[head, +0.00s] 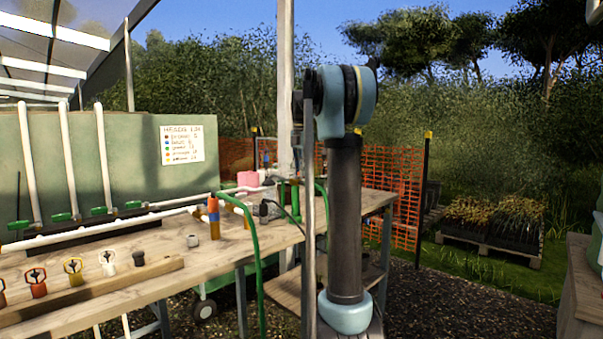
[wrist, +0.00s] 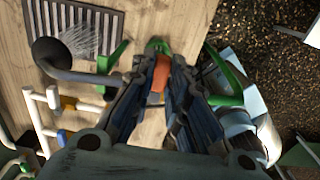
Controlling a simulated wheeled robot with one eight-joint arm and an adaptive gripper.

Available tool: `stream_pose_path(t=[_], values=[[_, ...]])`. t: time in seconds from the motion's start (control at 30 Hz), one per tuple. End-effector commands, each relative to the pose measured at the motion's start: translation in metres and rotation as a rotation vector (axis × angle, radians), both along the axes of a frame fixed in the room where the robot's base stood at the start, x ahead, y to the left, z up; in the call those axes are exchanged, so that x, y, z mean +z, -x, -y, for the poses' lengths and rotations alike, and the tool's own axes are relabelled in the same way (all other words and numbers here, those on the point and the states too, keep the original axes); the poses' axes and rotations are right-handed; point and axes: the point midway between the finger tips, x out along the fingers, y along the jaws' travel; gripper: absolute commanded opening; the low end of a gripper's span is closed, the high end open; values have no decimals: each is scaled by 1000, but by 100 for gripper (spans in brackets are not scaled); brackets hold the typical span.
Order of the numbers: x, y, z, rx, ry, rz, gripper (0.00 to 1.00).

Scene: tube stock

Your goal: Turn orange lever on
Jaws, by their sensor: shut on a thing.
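My gripper (wrist: 160,68) shows in the wrist view with its two dark fingers on either side of a small orange piece (wrist: 160,82), which looks like the orange lever. The fingers are shut on it. A green part (wrist: 157,46) sits just beyond the fingertips, over the wooden bench top (wrist: 140,125). How far the lever is turned cannot be told. In the head view my upright arm hides much of the area around the gripper, and I cannot make out the lever there.
In the wrist view a dark spray head (wrist: 50,52) sprays over a slotted grate (wrist: 88,22). White pipes (wrist: 36,110) lie left of my gripper. In the head view several coloured fittings line a wooden strip (head: 120,282), and a green hose (head: 256,262) hangs over the bench edge.

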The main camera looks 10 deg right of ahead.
Motion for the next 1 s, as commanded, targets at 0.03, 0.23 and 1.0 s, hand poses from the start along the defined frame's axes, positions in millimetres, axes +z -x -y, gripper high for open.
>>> stream_pose_path(t=[0.03,0.23,1.0], values=[[0,0,0,0,-1,1,0],[0,0,0,-1,-1,1,0],[34,0,0,-1,0,0,35]])
